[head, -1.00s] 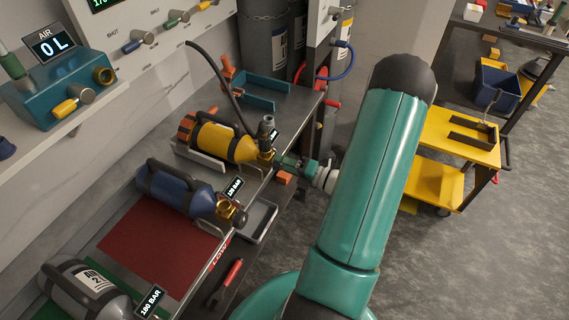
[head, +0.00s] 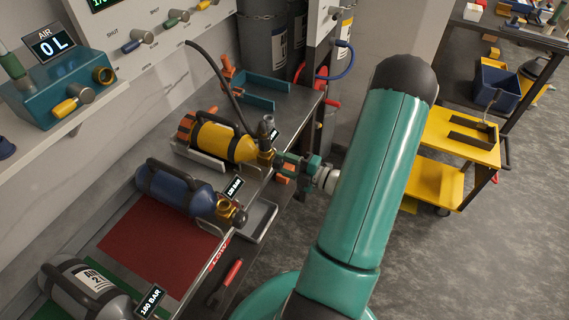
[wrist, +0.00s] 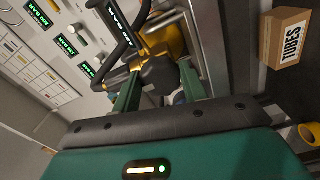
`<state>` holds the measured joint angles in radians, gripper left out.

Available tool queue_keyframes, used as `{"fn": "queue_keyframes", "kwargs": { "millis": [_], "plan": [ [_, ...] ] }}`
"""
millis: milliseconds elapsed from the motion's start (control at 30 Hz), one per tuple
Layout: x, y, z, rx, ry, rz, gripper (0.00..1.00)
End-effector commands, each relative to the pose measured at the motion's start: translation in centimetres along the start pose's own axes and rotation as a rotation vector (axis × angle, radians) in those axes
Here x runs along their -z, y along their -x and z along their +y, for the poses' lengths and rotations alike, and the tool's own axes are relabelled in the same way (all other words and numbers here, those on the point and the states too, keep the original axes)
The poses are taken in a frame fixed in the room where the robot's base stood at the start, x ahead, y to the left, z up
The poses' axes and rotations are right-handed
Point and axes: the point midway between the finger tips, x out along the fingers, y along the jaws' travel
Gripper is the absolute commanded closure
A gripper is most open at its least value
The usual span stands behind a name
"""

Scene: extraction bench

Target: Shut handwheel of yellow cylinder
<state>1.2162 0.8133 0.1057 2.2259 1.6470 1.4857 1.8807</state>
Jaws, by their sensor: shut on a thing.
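The yellow cylinder (head: 222,141) lies on its side in a cradle on the bench, its brass valve (head: 266,156) facing my arm. My gripper (head: 284,166) is at the valve's outer end. In the wrist view, the dark round handwheel (wrist: 161,74) sits between my two green fingers (wrist: 160,90), and my gripper is shut on it. Part of the yellow cylinder (wrist: 168,38) shows behind the handwheel. In the head view the fingers largely hide the handwheel.
A blue cylinder (head: 180,190) and a grey cylinder (head: 88,288) lie nearer on the bench. A black hose (head: 222,82) runs down to the yellow cylinder's valve area. A cardboard box (wrist: 286,37) shows at right in the wrist view. A yellow cart (head: 435,180) stands to the right.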

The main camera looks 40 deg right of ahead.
Motion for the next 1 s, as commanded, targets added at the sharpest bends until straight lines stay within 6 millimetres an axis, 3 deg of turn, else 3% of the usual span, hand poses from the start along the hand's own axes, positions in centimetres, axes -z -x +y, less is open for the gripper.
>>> {"fn": "queue_keyframes", "kwargs": {
  "millis": [267, 300, 400, 767, 1000],
  "plan": [
    [0.0, 0.1, 0.0, 0.0, -0.003, -0.002, 0.8],
    [0.0, 0.1, 0.0, 0.0, -0.003, -0.002, 0.53],
    [0.0, 0.1, 0.0, 0.0, -0.002, -0.002, 0.35],
    [0.0, 0.5, 0.0, 0.0, -0.001, -0.002, 0.35],
    [-0.1, 4.2, 0.0, 0.0, 0.0, -0.005, 0.35]
  ]
}}
